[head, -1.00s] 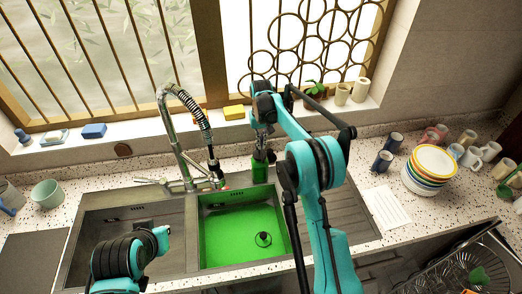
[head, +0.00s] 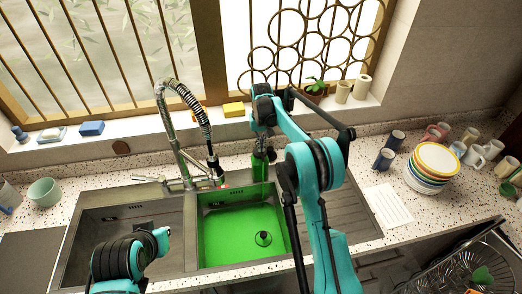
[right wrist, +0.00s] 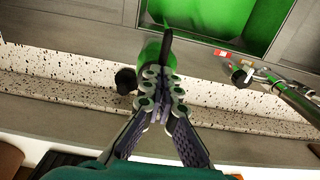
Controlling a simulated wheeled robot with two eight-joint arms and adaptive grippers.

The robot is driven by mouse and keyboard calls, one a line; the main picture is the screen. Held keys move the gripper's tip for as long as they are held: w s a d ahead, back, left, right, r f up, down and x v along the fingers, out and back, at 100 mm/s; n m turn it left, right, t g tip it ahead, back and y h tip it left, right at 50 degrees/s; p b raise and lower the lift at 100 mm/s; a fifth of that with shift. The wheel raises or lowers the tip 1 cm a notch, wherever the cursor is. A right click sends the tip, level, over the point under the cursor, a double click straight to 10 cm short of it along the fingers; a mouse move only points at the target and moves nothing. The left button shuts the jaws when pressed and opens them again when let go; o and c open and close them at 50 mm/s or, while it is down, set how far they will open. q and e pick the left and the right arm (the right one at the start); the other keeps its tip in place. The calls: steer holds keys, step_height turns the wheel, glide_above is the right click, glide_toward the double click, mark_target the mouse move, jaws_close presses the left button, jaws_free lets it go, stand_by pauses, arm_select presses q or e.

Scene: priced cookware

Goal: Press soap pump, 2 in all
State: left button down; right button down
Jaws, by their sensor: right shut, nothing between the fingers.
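The soap pump is a green bottle (head: 260,168) with a dark top, standing behind the sink's right basin in the head view. In the right wrist view its green body (right wrist: 150,55) shows just beyond my fingertips, with dark pump parts around them. My right gripper (right wrist: 163,75) is shut and empty, its fingertips over the bottle's top. I cannot tell whether they touch the pump. In the head view my right gripper (head: 263,132) is above the bottle and its fingertips are hard to make out. Of my left arm only a link shows; its gripper is out of view.
The tap (head: 180,135) stands left of the bottle. The right basin (head: 230,238) has a green floor. A yellow sponge (head: 234,109) lies on the sill behind. Stacked plates (head: 436,160) and several mugs stand at right.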

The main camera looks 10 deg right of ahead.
steer(key=shift+f+b, duration=0.35)
steer(key=shift+f, duration=0.3)
steer(key=shift+r, duration=0.1)
steer(key=shift+r+p, duration=1.05)
steer(key=shift+r, duration=1)
steer(key=shift+r, duration=0.1)
step_height(320, 180, up, 6)
steer(key=p, duration=0.3)
